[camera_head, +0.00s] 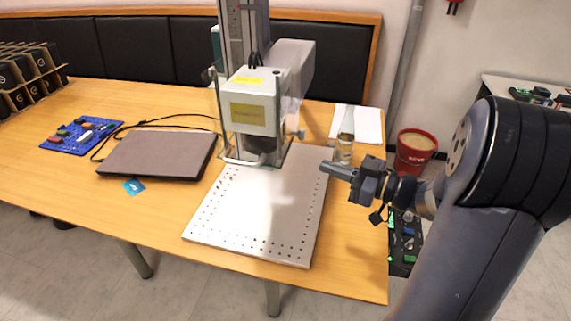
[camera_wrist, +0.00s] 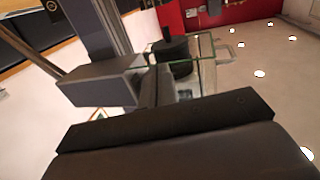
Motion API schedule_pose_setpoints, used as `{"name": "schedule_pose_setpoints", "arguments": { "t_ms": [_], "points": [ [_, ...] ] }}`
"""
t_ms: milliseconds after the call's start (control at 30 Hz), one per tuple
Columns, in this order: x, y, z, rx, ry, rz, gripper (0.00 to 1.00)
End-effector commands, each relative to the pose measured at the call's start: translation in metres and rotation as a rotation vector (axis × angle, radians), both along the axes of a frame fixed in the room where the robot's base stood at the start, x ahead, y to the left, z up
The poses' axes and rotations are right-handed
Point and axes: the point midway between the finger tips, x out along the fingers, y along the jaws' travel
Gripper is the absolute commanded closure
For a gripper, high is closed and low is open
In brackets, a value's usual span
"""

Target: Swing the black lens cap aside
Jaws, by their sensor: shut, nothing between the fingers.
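The laser marker (camera_head: 248,112) stands at the back of the metal plate. The dark part under its white head (camera_head: 262,145) looks like the black lens cap, partly hidden by the clear guard and frame around it. My gripper (camera_head: 326,167) is shut and empty, pointing left, over the plate's right edge and to the right of the marker head, apart from it. In the wrist view a black part (camera_wrist: 173,48) shows beside clear panels; I cannot tell if it is the cap. My dark gripper body fills the bottom of that view.
The perforated plate (camera_head: 255,215) is bare. A clear bottle (camera_head: 345,138) stands close behind my gripper. A closed laptop (camera_head: 158,153) and a blue circuit board (camera_head: 82,136) lie to the left. A red bucket (camera_head: 415,150) is beyond the table's right edge.

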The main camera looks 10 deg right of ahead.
Motion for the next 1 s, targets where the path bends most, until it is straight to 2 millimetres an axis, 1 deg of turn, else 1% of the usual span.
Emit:
{"name": "schedule_pose_setpoints", "arguments": {
  "t_ms": [33, 133, 267, 367, 800, 1000],
  "points": [
    [-0.003, 0.001, -0.005, 0.01, 0.007, 0.028, 1.0],
    [-0.006, 0.004, -0.006, 0.019, 0.011, 0.058, 1.0],
    [-0.002, 0.014, -0.005, 0.02, 0.01, 0.064, 1.0],
    [0.006, 0.026, -0.005, 0.019, 0.011, 0.065, 1.0],
    [0.047, 0.095, -0.005, 0.019, 0.011, 0.062, 1.0],
    [0.06, 0.116, -0.005, 0.019, 0.01, 0.061, 1.0]
  ]
}}
